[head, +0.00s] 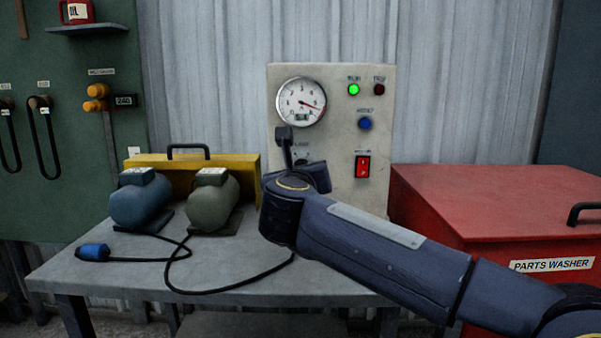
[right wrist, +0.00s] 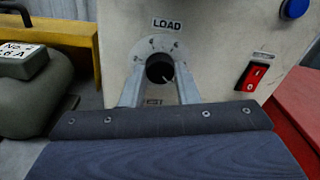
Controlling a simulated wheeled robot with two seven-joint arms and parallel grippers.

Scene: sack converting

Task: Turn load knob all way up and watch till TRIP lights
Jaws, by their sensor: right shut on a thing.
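The load knob (right wrist: 160,67) is black, under the LOAD label on the pale test panel (head: 336,75). Its white mark points to the lower right in the right wrist view. My right gripper (right wrist: 158,84) is shut on the knob, one finger on each side; in the head view my arm mostly hides the knob. The TRIP lamp (head: 379,90) at the panel's top right is dark red and looks unlit. The green RUN lamp (head: 353,90) is lit. The gauge (head: 301,102) has its red needle pointing right and slightly down. My left gripper is not in view.
A blue button (head: 365,124) and a red rocker switch (head: 362,167) are right of the knob. Blue (head: 138,204) and olive (head: 214,205) motors stand on the grey bench (head: 240,270), with a loose cable. A red parts washer (head: 490,200) stands at right.

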